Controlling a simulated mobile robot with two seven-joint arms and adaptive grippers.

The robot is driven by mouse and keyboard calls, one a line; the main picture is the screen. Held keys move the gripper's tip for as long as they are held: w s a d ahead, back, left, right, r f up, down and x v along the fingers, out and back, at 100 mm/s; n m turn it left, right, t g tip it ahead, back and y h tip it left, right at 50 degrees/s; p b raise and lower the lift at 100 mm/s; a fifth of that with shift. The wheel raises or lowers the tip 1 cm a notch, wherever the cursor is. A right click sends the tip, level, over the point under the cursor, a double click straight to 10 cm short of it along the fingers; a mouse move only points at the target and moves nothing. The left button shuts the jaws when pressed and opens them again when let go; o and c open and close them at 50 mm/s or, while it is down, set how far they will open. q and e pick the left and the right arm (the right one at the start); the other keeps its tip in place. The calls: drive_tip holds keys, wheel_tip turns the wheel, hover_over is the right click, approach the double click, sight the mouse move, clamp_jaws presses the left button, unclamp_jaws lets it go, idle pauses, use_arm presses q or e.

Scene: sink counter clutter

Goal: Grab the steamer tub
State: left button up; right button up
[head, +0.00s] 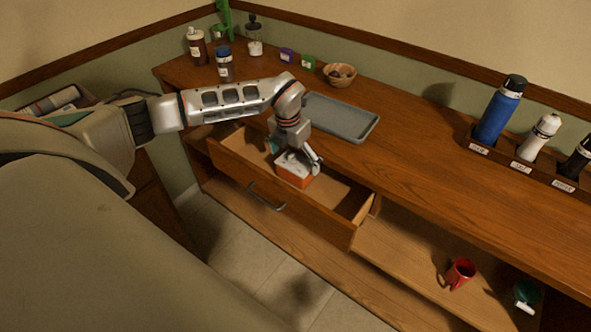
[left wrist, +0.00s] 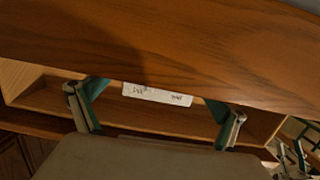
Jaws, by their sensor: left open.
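An orange box with a white top (head: 295,174) sits in the open drawer. It is the only candidate I see for the steamer tub, but I cannot confirm its name. My left gripper (head: 300,160) points down into the drawer, right over the box, its fingers near the box's top. In the left wrist view my left gripper (left wrist: 155,96) is open, with the box's white, lettered face (left wrist: 157,94) between the spread fingers. Contact cannot be told. Grey and teal parts, apparently of my right gripper (left wrist: 295,152), show at the lower right edge.
The counter overhangs the drawer (head: 285,205) behind. On the counter are a grey tray (head: 342,117), a wicker bowl (head: 340,76), several bottles at the back left and a bottle rack (head: 530,165) at right.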

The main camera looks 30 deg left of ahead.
use_arm(q)
drive_tip(key=f, duration=0.2)
drive_tip(key=shift+w+d+f, duration=0.1)
drive_tip(key=shift+w+f, duration=0.1)
drive_tip(key=shift+f, duration=0.15)
drive_tip(key=c, duration=1.4)
